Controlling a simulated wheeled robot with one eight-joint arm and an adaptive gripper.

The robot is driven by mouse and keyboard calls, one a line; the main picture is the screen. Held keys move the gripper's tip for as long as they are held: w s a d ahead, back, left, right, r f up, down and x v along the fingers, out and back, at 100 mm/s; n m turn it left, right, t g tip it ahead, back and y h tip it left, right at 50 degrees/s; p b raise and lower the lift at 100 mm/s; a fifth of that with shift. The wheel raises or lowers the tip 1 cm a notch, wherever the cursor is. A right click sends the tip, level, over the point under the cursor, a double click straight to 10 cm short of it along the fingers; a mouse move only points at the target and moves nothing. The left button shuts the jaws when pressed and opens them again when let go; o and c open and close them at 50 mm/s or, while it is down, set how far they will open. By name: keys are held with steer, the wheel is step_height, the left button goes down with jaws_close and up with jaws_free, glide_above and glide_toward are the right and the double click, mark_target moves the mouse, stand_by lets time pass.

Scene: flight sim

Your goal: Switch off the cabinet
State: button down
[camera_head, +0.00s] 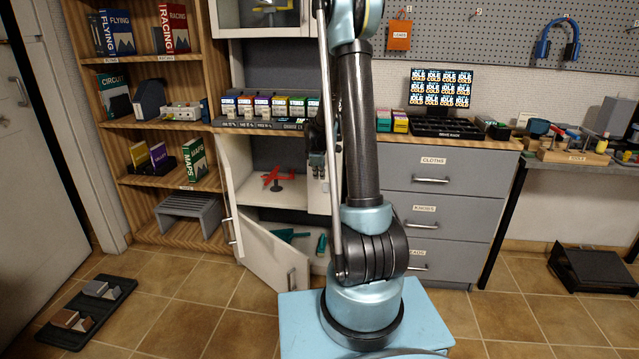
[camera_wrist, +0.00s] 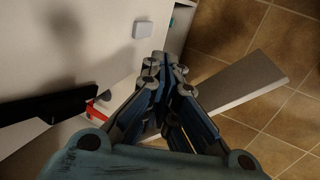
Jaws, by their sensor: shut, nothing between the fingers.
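The cabinet (camera_head: 240,155) is a pale unit at the middle left in the head view. Its lower front is open, with a white door (camera_head: 272,252) swung out near the floor. Inside, a red model plane (camera_head: 278,178) stands on a shelf. In the wrist view my gripper (camera_wrist: 165,65) is shut and empty, fingertips together. A small pale square piece (camera_wrist: 142,28), possibly a switch, sits on a white surface just beyond the fingertips. Contact cannot be told.
A wooden bookcase (camera_head: 150,231) stands left of the cabinet, and grey drawers (camera_head: 436,211) stand right. Small boxes (camera_head: 262,106) line the ledge above the opening. A dark bar (camera_wrist: 45,108) lies left in the wrist view.

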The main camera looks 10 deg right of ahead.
mark_target(326, 188)
steer(key=shift+v, duration=0.95)
steer(key=shift+s+d+f+g, duration=0.1)
steer(key=shift+s+f+g, duration=0.4)
steer(key=shift+f, duration=0.1)
steer(key=shift+w+d+f, duration=0.35)
steer(key=shift+w+f, duration=0.8)
steer(key=shift+f, duration=0.5)
steer(key=shift+w+d+f, duration=0.4)
steer(key=shift+w+f, duration=0.75)
steer(key=shift+f, duration=0.55)
steer(key=shift+w+d+f, duration=0.35)
steer(key=shift+w+f, duration=0.8)
steer(key=shift+f, duration=0.5)
